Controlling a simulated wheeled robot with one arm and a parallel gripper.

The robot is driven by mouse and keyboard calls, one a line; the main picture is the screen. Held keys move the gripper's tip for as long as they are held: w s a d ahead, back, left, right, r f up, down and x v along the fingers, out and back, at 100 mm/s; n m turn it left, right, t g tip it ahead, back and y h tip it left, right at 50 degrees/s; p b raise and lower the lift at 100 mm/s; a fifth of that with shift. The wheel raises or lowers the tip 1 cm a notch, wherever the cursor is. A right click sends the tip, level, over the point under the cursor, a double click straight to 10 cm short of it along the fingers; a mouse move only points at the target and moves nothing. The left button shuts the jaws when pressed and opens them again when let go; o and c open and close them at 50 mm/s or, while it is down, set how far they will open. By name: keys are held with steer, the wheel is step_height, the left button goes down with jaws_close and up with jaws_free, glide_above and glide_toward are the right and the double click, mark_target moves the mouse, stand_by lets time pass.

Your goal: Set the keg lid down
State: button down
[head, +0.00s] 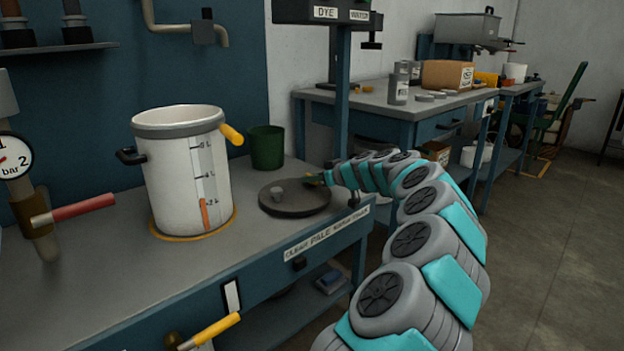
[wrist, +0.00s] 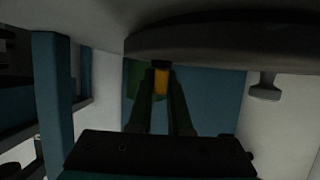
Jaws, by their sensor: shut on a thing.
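The keg lid, a dark grey disc (head: 294,200) with a small knob, is level at the bench top, right of the white keg. I cannot tell whether it rests on the bench or hovers just above it. My gripper (head: 321,179) is at the lid's far right edge. In the wrist view the lid (wrist: 220,39) spans the top with its knob pointing down the picture. There my gripper (wrist: 161,75) is shut on a yellow tab at the lid's rim. The open white keg (head: 177,175) stands upright with a grey rim and yellow and black handles.
A green cup (head: 266,147) stands behind the lid, near the wall. A blue post (head: 340,100) rises behind my arm. The bench front (head: 317,237) carries a label strip. The bench between keg and front edge is clear. A second bench (head: 365,95) holds canisters and a cardboard box.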

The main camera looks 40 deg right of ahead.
steer(key=shift+f+b, duration=0.15)
steer(key=shift+b, duration=0.15)
steer(key=c, duration=0.8)
jaws_free()
steer(key=shift+c, duration=0.2)
steer(key=shift+r+p, duration=0.3)
steer(key=shift+p, duration=0.05)
steer(key=v, duration=1.2)
steer(key=shift+a+f, duration=0.1)
steer(key=shift+f, duration=0.05)
